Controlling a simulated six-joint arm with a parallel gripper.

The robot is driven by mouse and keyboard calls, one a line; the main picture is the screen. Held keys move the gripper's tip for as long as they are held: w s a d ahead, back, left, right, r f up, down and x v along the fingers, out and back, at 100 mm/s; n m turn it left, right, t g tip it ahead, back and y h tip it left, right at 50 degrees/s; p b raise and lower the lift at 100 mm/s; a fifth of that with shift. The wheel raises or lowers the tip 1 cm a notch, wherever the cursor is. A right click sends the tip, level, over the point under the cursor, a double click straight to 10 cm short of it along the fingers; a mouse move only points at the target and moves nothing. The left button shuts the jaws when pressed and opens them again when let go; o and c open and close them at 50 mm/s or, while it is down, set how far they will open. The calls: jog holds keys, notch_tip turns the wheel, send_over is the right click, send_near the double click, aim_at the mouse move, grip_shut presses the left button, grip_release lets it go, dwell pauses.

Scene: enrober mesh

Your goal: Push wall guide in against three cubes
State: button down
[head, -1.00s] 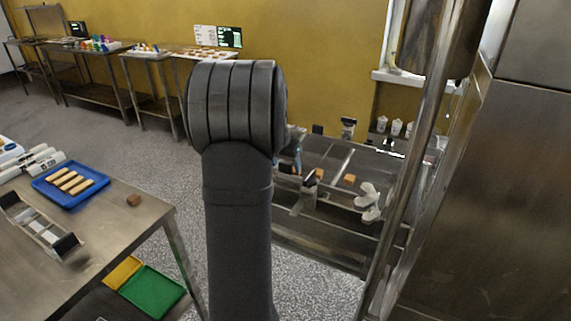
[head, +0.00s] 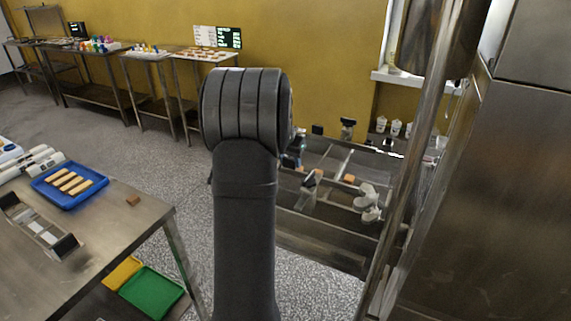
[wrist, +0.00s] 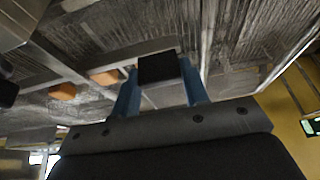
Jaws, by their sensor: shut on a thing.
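In the wrist view the two blue fingers of my gripper (wrist: 160,75) are closed on a black block (wrist: 158,68), which looks like the grip of the wall guide. A pale metal bar (wrist: 110,58), likely the guide, runs left from the block. Two orange-brown cubes, a left one (wrist: 62,91) and a right one (wrist: 105,77), lie beside the bar; whether they touch it I cannot tell. A third cube is not clearly visible. In the head view a cube (head: 349,178) shows on the metal station. My arm hides most of the gripper there.
The station (head: 330,225) has a dark front panel and a grey-white fitting (head: 368,197) at its right. A steel post (head: 415,150) stands in front.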

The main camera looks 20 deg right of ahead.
jog(key=shift+w+d, duration=1.4)
jog(key=c, duration=0.8)
grip_release()
jog(key=v, duration=1.7)
jog(key=shift+s+a+r, duration=0.1)
jog(key=shift+r, duration=0.15)
jog(key=shift+f, duration=0.1)
jog(key=x, duration=1.7)
jog(key=shift+f, duration=0.2)
